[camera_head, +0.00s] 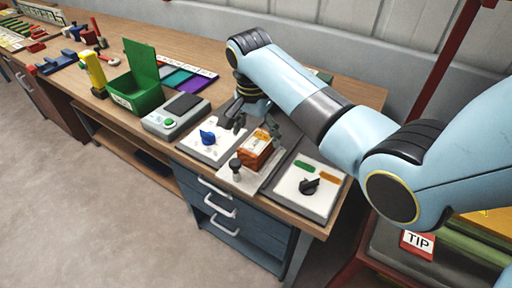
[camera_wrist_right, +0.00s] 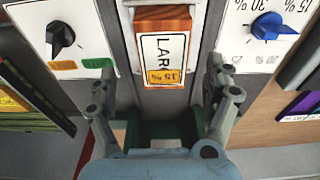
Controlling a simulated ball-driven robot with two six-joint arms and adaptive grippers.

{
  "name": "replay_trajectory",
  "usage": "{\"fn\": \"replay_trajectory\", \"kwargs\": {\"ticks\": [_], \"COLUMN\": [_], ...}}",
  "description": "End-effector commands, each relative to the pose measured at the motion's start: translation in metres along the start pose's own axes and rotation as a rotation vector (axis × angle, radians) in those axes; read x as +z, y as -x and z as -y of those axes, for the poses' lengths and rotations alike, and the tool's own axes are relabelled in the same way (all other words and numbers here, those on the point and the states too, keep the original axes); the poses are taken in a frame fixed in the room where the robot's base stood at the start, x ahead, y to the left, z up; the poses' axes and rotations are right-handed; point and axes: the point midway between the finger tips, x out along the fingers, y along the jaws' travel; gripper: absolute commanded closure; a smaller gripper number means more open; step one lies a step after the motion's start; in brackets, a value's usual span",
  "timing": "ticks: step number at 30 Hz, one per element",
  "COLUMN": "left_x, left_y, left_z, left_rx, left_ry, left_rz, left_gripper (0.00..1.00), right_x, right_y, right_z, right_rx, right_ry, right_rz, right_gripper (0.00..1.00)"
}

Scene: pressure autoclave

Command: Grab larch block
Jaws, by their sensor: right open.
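The larch block (camera_head: 256,150) is an orange-brown wooden block with a white label and a yellow "15 %" sticker. It sits between two dial panels on the bench. In the right wrist view the block (camera_wrist_right: 163,45) shows at the top centre with "LAR" readable on its label. My right gripper (camera_head: 257,126) is just behind and above the block in the head view. In the wrist view my right gripper (camera_wrist_right: 160,84) has its fingers spread wide, with nothing held between them. The block lies ahead of the fingertips. My left gripper is out of view.
A blue-knob panel (camera_head: 198,145) stands left of the block and a black-knob panel (camera_head: 304,203) right of it. A scale (camera_head: 165,125), an open green box (camera_head: 140,101) and a yellow tool (camera_head: 94,72) stand farther left. A "TIP" sign (camera_head: 418,241) is at right.

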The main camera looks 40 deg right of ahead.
Motion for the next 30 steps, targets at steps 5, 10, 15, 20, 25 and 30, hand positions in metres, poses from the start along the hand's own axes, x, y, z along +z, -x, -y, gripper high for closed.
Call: {"fn": "replay_trajectory", "kwargs": {"ticks": [5,10,15,20,25,30], "left_x": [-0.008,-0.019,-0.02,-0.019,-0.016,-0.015], "left_y": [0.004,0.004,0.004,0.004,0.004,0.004], "left_z": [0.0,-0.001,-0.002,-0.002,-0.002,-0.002], "left_rx": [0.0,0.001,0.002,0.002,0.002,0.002], "left_ry": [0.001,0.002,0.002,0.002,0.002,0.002], "left_rz": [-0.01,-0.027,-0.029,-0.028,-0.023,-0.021], "left_gripper": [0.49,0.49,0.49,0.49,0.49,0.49], "right_x": [-0.001,-0.001,-0.001,-0.001,-0.001,-0.001], "right_y": [-0.021,-0.046,-0.052,-0.052,-0.052,-0.052], "right_z": [0.003,0.004,0.005,0.005,0.004,0.004], "right_rx": [0.002,0.002,-0.001,-0.001,-0.001,0.0], "right_ry": [0.0,0.001,0.001,0.001,0.001,0.001], "right_rz": [0.001,0.001,0.0,0.0,0.0,0.0], "right_gripper": [0.15,0.15,0.15,0.19,0.42,0.64]}}
